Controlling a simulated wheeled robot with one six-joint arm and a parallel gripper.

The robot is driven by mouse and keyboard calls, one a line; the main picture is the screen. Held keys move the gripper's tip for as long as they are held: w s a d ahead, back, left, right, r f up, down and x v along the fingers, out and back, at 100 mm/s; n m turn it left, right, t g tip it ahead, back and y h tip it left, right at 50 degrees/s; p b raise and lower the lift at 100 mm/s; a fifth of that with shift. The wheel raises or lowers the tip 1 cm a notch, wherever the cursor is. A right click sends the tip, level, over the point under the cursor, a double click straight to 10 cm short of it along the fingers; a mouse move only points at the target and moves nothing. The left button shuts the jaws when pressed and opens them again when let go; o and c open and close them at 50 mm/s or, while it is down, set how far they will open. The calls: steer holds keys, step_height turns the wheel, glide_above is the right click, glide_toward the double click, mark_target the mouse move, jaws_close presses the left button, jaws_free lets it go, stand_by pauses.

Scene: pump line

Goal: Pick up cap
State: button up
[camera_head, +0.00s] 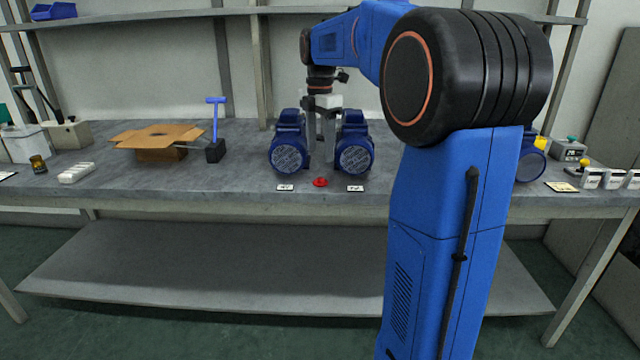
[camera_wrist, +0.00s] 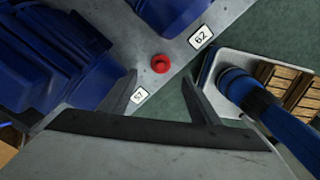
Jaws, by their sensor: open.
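The cap is likely the small red round piece (camera_head: 320,182) on the bench near its front edge, between two white number tags. In the wrist view the red cap (camera_wrist: 161,63) has a dark centre and lies in the open, just beyond my fingertips. My gripper (camera_head: 320,148) points down between two blue pumps, above and behind the cap. In the wrist view my gripper (camera_wrist: 160,88) has its two fingers spread apart with nothing between them. Nothing hides the cap in either view.
A left blue pump (camera_head: 289,150) and a right blue pump (camera_head: 354,152) stand close on both sides of my gripper. An open cardboard box (camera_head: 160,150) and a blue-handled tool (camera_head: 215,130) are at the left. The bench front edge (camera_head: 250,198) is just before the cap.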

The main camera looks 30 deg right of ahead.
mark_target(321, 178)
steer(key=shift+s+d+f, duration=0.1)
steer(key=shift+f, duration=4.25)
steer(key=c, duration=1.1)
